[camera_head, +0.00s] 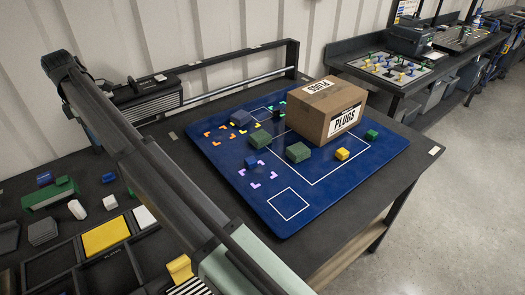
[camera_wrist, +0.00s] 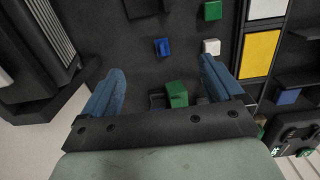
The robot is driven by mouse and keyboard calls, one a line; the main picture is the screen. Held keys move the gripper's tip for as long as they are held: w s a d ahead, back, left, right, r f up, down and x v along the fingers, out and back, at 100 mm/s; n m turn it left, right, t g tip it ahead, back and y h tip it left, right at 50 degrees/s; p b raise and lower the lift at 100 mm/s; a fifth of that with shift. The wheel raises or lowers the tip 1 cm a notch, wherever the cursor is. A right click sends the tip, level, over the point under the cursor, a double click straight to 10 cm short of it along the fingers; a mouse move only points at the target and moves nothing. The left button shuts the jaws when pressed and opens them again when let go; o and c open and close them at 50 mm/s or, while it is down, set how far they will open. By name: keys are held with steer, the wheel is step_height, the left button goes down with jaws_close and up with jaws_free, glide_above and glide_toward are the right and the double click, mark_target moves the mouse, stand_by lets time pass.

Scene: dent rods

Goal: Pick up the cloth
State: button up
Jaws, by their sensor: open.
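I cannot pick out the cloth for certain in either view. A flat yellow piece (camera_head: 105,236) lies in a dark tray at the lower left, and a flat yellow panel (camera_wrist: 259,54) shows at the right of the wrist view; I cannot tell whether either is cloth. My gripper (camera_wrist: 161,66) is open, its two blue fingers wide apart above the dark bench. A green block (camera_wrist: 176,94) shows between the fingers near the palm, and a small blue block (camera_wrist: 162,47) lies beyond the fingertips. I see nothing held. My gripper's fingers do not show in the head view.
A blue mat (camera_head: 235,185) on the bench bears a cardboard box (camera_head: 327,108), green blocks and a yellow block (camera_head: 342,154). A white block (camera_wrist: 211,46) lies near the right finger. Dark tray walls (camera_head: 33,275) stand at lower left. The mat's front is mostly clear.

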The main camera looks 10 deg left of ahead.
steer(key=w+d+f+t+h, duration=0.1)
steer(key=w+d, duration=0.2)
steer(key=d, duration=0.4)
steer(key=w+d+f+t+h, duration=0.1)
steer(key=w+d+f+t, duration=0.15)
steer(key=d, duration=0.45)
steer(key=w+d+r+t+h, duration=0.2)
steer(key=d+h, duration=0.2)
steer(key=d, duration=1.5)
steer(key=w+d+r+t+h, duration=0.2)
steer(key=d+t+h, duration=0.15)
steer(key=d, duration=1.55)
glide_toward(300, 148)
steer(key=a+r, duration=0.1)
steer(key=s+a+r, duration=0.1)
steer(key=shift+s+a+r+m+g+h, duration=0.25)
steer(key=shift+s+r+m+g+h, duration=0.05)
steer(key=shift+m+g+h, duration=0.1)
steer(key=shift+f, duration=0.65)
steer(key=shift+w+d+f, duration=0.2)
steer(key=shift+w+d, duration=0.05)
steer(key=shift+d, duration=0.05)
steer(key=x, duration=1.3)
steer(key=shift+w+a, duration=0.15)
steer(key=shift+a, duration=0.05)
steer(key=c, duration=1)
